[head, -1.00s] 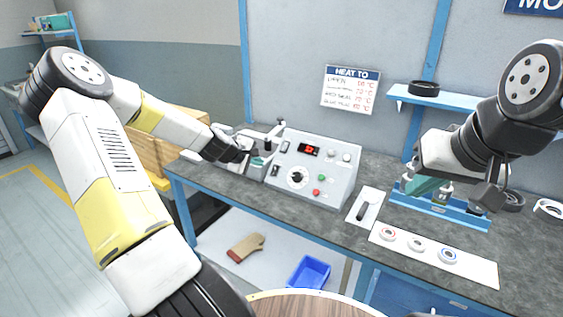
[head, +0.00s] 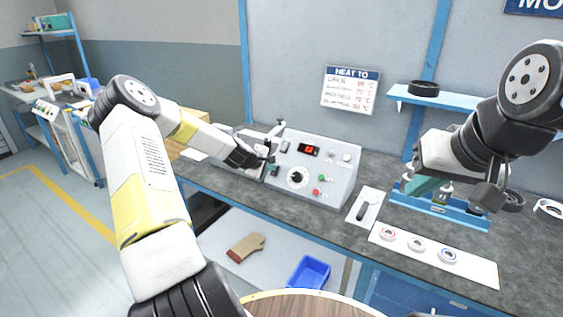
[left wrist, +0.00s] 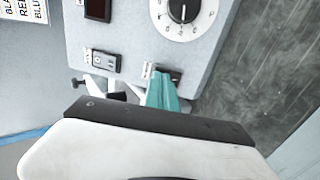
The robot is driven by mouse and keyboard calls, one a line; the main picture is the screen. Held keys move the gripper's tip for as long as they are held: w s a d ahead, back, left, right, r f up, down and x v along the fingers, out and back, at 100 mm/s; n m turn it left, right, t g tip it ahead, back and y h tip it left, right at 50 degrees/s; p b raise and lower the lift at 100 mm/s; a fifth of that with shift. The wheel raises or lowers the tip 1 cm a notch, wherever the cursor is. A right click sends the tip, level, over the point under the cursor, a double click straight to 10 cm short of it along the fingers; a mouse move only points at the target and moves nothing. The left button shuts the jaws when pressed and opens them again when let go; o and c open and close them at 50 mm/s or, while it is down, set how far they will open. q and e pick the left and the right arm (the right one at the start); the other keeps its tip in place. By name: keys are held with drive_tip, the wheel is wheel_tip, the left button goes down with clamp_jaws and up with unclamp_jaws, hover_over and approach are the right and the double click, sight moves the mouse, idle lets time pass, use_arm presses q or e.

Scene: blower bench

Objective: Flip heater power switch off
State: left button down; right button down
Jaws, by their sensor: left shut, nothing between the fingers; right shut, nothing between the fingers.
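The grey heater control box (head: 335,185) stands on the bench with a red display, a dial and buttons on its sloped face. My left gripper (head: 270,161) is at the panel's left edge, shut and empty. In the left wrist view its teal fingertips (left wrist: 163,88) are at a small dark switch (left wrist: 172,72) below the dial, partly covering it. I cannot tell whether they touch it or which way it is set. Another small switch (left wrist: 103,60) sits below the display; labels are too small to read. My right gripper (head: 424,185) is shut and empty over the blue rack.
A metal clamp arm with a black knob (head: 281,122) rises behind my left gripper. A white mat (head: 478,267) with several rings and a card with a black-handled tool (head: 361,207) lie right of the box. The blue rack (head: 440,212) stands under my right gripper.

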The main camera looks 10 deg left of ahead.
use_arm(q)
drive_tip(key=shift+w+d, duration=0.1)
drive_tip(key=shift+w, duration=0.05)
drive_tip(key=shift+w+r, duration=0.15)
drive_tip(key=shift+r, duration=0.55)
